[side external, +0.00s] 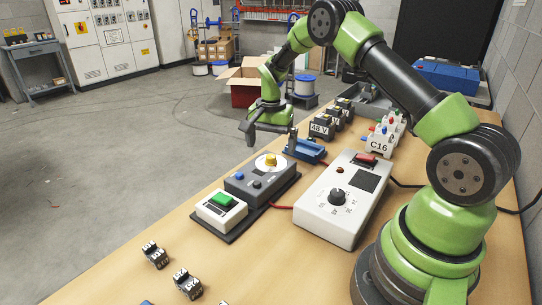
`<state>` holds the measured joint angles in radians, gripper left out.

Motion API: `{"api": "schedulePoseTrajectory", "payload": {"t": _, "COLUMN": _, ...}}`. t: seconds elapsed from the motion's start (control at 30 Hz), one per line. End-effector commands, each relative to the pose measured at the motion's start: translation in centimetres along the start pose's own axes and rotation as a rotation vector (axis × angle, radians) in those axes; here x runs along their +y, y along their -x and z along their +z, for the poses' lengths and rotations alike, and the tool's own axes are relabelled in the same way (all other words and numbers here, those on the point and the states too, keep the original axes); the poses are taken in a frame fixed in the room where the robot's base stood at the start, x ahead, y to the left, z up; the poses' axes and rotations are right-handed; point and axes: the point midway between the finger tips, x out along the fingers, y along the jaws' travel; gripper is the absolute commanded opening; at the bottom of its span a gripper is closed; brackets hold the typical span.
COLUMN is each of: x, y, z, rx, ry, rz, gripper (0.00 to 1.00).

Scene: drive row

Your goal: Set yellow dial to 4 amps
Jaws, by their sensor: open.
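The yellow dial (271,160) sits on a round white scale on top of a dark grey box (246,185) in the middle of the bench. The scale's numbers are too small to read, so I cannot tell its setting. My gripper (268,140) is open and hangs above and behind the dial, near a small blue tray (306,150). The fingers appear apart from the dial, and I see nothing held between them.
A white box with a green button (221,201) stands at the front left of the grey box. A white unit with a black knob (337,197) stands to the right, joined by a red cable (282,206). Small 48 V blocks (321,127) and C16 breakers (380,143) stand behind.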

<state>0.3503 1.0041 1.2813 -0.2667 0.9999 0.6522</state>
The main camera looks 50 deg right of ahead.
Motion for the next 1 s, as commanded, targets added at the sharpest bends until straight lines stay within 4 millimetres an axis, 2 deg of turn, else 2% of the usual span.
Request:
{"api": "schedulePoseTrajectory", "payload": {"t": 0.43, "x": 0.0, "y": -0.3, "z": 0.0, "rx": -0.001, "ry": -0.024, "rz": 0.001, "gripper": 1.0}}
{"api": "schedulePoseTrajectory", "payload": {"t": 1.0, "x": 0.0, "y": -3.0, "z": 0.0, "rx": -0.001, "ry": -0.023, "rz": 0.0, "gripper": 1.0}}
